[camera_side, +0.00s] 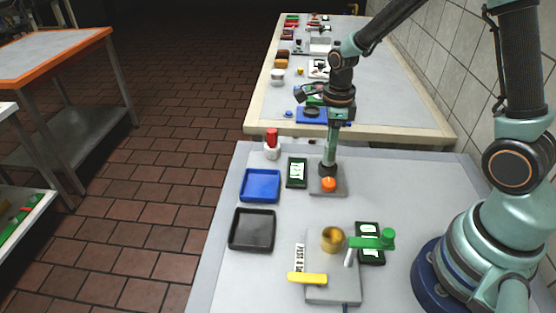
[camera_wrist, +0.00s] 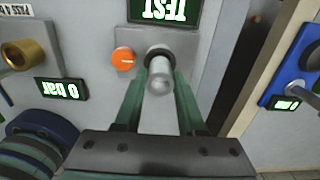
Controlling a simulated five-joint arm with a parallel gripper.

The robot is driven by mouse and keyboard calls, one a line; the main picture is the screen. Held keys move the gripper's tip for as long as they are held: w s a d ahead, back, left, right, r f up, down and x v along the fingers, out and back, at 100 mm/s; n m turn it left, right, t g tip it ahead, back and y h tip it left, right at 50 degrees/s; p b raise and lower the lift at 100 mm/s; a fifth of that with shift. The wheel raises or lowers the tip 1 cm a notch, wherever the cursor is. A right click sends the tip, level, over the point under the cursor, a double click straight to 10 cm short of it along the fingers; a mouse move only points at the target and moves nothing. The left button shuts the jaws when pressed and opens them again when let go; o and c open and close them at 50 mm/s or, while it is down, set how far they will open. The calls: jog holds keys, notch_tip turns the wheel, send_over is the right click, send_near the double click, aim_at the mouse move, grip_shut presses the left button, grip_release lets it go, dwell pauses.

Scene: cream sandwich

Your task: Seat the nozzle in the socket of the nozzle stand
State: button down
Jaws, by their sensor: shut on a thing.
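My gripper (camera_side: 330,150) points straight down over the nozzle stand (camera_side: 341,190), a grey plate with an orange button (camera_side: 328,184). In the wrist view my gripper (camera_wrist: 158,88) has its two green fingers on either side of the pale silver nozzle (camera_wrist: 162,90) and is shut on it. The nozzle's far end lines up with the dark ring of the socket (camera_wrist: 157,50). I cannot tell whether it is inside the ring or just above it. In the side view the fingers hide most of the nozzle, and the dark socket (camera_side: 327,171) is directly beneath.
A TEST display (camera_side: 297,172) stands left of the stand. Nearby are a blue tray (camera_side: 260,185), a black tray (camera_side: 252,230) and a red-capped bottle (camera_side: 272,143). A grey unit with a brass cup (camera_side: 333,239) and green lever (camera_side: 371,242) is in front. A second table lies behind.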

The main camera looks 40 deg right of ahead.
jog(key=shift+f, duration=1.4)
jog(key=shift+f, duration=0.1)
jog(key=c, duration=0.5)
grip_release()
notch_tip(320, 180, up, 12)
jog(key=s+a+r+n+t, duration=0.1)
jog(key=s+r+n, duration=0.3)
jog(key=n, duration=0.9)
jog(key=s+a+r+n+t, duration=0.2)
jog(key=s+r+n+t, duration=0.2)
jog(key=n, duration=1)
jog(key=shift+s+a+r+t, duration=0.25)
jog(key=shift+s+r+t, duration=0.05)
jog(key=shift+s+r, duration=0.25)
